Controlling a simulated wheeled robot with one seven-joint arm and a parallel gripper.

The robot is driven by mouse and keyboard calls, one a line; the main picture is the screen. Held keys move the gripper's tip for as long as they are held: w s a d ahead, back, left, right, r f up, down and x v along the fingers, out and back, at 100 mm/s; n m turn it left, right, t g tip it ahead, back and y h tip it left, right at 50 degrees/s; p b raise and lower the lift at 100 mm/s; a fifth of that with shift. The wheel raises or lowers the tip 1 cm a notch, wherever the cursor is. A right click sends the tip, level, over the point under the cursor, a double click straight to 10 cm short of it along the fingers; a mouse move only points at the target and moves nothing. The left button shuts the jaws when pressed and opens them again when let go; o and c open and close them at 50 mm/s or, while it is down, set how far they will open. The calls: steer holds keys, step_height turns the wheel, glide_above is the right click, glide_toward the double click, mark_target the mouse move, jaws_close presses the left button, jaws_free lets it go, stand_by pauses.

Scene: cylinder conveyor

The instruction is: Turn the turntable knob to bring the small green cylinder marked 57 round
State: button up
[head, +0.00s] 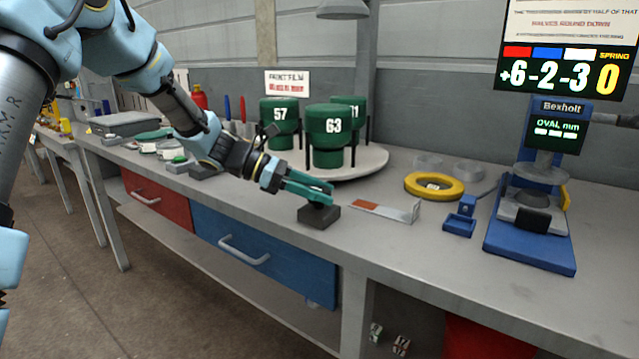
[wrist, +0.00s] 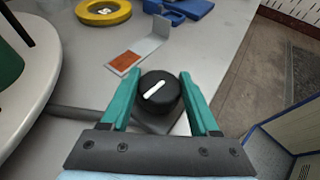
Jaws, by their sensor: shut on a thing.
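The turntable (head: 367,165) is a pale round plate on the bench, carrying green cylinders. The green cylinder marked 57 (head: 280,117) stands at the left of the plate. The cylinder marked 63 (head: 332,135) stands at the front, and a third (head: 358,108), its number partly hidden, stands behind it. The black knob (wrist: 160,94) with a white pointer line sits on a dark block (head: 319,217) in front of the turntable. My gripper (wrist: 158,88) has its green fingers on either side of the knob, shut on it. The head view shows my gripper (head: 325,196) over the block.
A small angled plate with an orange-brown patch (head: 377,209) lies right of the knob. Beyond it are a yellow ring (head: 434,186), a small blue holder (head: 459,224) and a blue gauge stand (head: 528,248). The bench's front edge is close to the knob.

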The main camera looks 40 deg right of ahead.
steer(key=shift+a+f+m+g+y+p, duration=0.1)
steer(key=shift+m+g+y+p, duration=1.3)
steer(key=shift+m+y+p, duration=1.05)
steer(key=shift+m+g+y+p, duration=0.7)
steer(key=shift+m+y+p, duration=0.9)
steer(key=shift+m+y, duration=0.75)
stand_by(1.9)
steer(key=o, duration=1.4)
steer(key=shift+c, duration=0.2)
